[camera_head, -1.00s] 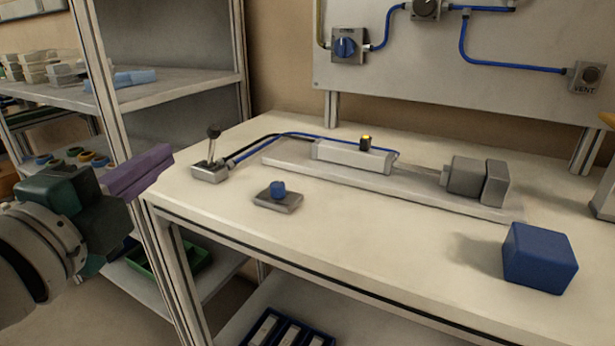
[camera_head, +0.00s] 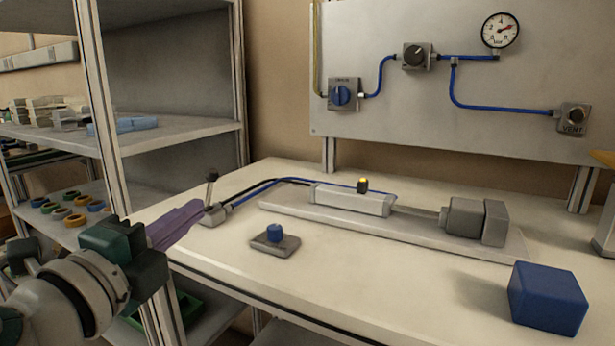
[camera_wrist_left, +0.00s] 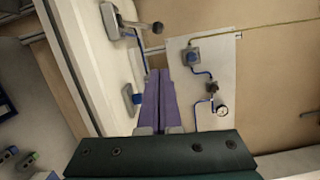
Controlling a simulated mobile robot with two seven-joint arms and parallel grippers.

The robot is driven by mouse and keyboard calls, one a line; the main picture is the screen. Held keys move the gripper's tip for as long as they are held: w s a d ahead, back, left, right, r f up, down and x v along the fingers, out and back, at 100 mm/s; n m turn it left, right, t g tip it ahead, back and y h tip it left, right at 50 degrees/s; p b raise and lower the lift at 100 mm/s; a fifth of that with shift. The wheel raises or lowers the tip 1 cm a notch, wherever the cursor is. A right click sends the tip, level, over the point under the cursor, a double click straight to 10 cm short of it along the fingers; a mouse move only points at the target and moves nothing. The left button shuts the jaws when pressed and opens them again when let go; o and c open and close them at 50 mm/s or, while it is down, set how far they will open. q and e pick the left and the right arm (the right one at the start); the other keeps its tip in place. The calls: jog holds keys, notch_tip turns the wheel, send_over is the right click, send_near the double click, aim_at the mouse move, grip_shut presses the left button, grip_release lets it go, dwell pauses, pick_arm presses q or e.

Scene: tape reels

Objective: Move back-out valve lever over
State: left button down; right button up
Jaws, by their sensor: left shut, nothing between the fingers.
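The valve lever (camera_head: 212,176) is a thin stalk with a black knob on a small grey valve body (camera_head: 215,215), at the back left of the bench. It stands nearly upright, leaning slightly right in the head view. My left gripper (camera_head: 198,211) has purple fingers, shut and empty, pointing at the valve body from the left. Its tips overlap the body's left edge in the head view. In the left wrist view the lever's knob (camera_wrist_left: 158,27) lies beyond the fingertips (camera_wrist_left: 158,72), with a gap in the picture. My right gripper is not in view.
Hoses run from the valve to a cylinder (camera_head: 349,201) with a yellow-topped fitting and a rod reaching a grey block (camera_head: 464,217). A blue button box (camera_head: 275,240) sits in front. A blue block (camera_head: 548,298) stands front right. A shelf rack (camera_head: 170,137) stands left.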

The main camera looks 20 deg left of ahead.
aim_at(210, 188)
pick_arm(q)
jog(key=w, duration=0.5)
jog(key=shift+w+a+r, duration=0.1)
jog(key=shift+w+a, duration=0.15)
jog(key=shift+a, duration=0.1)
jog(key=shift+w+a+r, duration=0.1)
jog(key=shift+w+a, duration=1.2)
jog(key=shift+a, duration=0.25)
